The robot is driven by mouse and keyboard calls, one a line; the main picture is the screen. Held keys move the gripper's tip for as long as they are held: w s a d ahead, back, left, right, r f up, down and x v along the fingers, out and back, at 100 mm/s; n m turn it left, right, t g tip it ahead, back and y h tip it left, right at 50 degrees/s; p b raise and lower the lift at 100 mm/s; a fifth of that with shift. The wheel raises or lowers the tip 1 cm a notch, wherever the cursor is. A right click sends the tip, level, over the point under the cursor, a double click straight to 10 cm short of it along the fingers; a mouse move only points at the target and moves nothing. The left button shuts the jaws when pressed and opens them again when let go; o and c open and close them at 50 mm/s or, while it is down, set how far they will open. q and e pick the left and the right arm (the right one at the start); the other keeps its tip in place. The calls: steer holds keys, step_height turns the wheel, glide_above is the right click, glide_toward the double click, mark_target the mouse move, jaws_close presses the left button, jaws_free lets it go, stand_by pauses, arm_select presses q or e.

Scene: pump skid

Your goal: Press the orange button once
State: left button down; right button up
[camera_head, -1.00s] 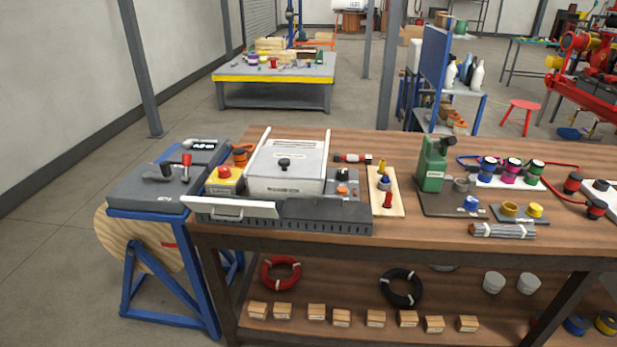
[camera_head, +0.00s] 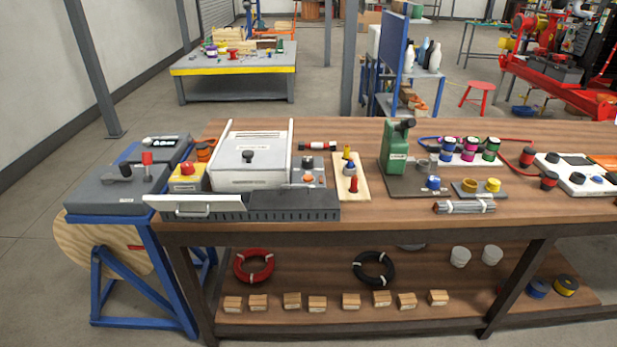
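A small orange button (camera_head: 308,180) sits low on the face of a grey control box (camera_head: 322,172) on the wooden workbench. A dark knob or button shows above it on the same box. The box stands just right of a white-lidded machine (camera_head: 251,160). Neither of my grippers is in view, and nothing blocks the button from this camera.
A yellow box with a red mushroom button (camera_head: 187,168) stands left of the machine. A wooden strip with red and yellow parts (camera_head: 350,178) stands close right of the control box. A dark slotted rail (camera_head: 280,206) runs along the front edge.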

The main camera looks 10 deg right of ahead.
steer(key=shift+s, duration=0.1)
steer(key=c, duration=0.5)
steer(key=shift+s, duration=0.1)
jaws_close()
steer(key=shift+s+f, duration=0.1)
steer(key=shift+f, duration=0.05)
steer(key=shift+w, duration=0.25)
